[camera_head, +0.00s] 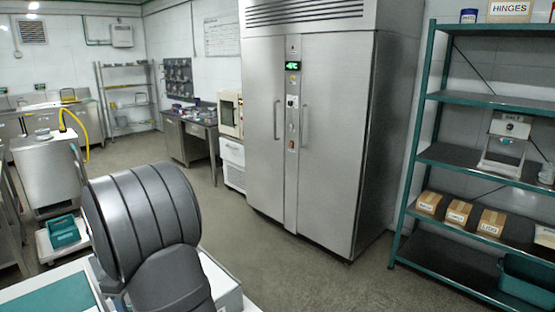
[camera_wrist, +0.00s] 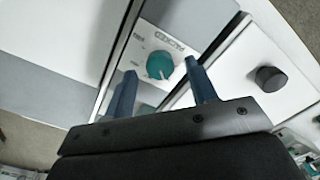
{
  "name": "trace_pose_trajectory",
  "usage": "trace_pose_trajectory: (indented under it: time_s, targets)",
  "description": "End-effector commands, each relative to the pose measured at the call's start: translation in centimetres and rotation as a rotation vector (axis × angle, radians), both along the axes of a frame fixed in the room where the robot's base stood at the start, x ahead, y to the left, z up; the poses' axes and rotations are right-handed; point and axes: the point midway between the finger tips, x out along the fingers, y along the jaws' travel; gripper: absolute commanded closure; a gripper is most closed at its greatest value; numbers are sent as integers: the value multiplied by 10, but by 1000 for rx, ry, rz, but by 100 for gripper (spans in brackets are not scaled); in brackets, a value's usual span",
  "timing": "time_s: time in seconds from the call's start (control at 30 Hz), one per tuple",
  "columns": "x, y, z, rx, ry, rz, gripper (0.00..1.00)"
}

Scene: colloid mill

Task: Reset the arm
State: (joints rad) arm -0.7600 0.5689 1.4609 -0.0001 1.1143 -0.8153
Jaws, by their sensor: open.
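My gripper (camera_wrist: 160,68) shows in the wrist view, with two blue fingers apart and nothing held between them. A teal round knob (camera_wrist: 160,65) on a pale labelled plate appears between and beyond the fingertips; I cannot tell whether they touch it. The label is upside down and hard to read. In the head view, a dark grey rounded part of my own arm fills the lower left, and my gripper is not visible there.
A black knob (camera_wrist: 270,78) sits on a white box right of the fingers. A steel cabinet (camera_head: 335,130) stands centrally, with a green shelf rack (camera_head: 480,105) at right. A teal bin (camera_head: 62,232) is at left. Floor before the cabinet is clear.

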Motion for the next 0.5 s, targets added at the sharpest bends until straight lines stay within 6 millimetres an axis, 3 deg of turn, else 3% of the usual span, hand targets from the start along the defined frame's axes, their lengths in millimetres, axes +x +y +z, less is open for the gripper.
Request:
trace_pose_trajectory:
  time_s: [0.2,0.5]
  targets:
    - [1,1,45,5,-5,-3,48]
    - [0,0,76,3,-3,-4,48]
